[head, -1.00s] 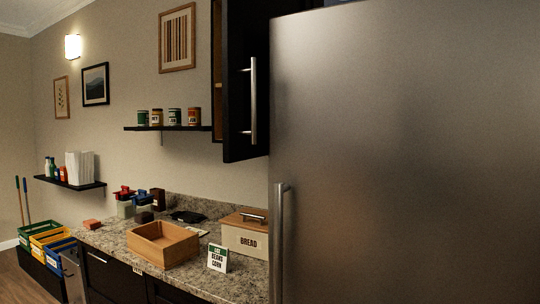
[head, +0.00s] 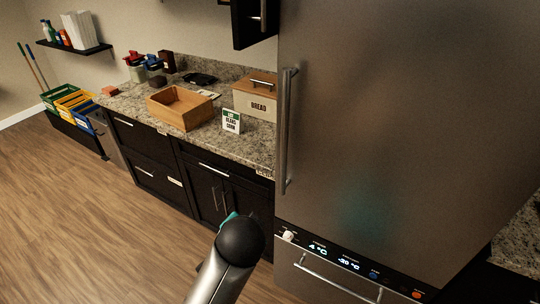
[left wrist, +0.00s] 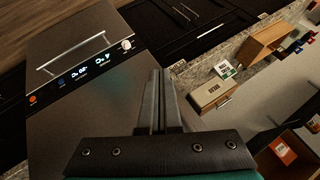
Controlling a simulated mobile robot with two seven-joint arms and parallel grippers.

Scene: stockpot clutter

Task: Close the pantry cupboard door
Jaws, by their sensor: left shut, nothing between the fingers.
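The dark wall cupboard door (head: 250,28) hangs at the top of the head view, left of the fridge. Only its lower part and the low end of its metal bar handle (head: 263,14) show; the rest is cut off. My left arm rises from the bottom of the head view in front of the fridge, its fingers hidden there. In the left wrist view my left gripper (left wrist: 159,75) is shut and empty, apart from the cupboard door. At that view's lower right is a dark-edged opening with an orange-and-white labelled item (left wrist: 283,149). My right gripper is not in view.
The steel fridge (head: 400,120) with its bar handle (head: 287,130) fills the right. The granite counter (head: 205,138) holds a wooden box (head: 180,122), a bread bin (head: 255,102) and a sign (head: 231,122). Open wooden floor (head: 80,210) lies at left.

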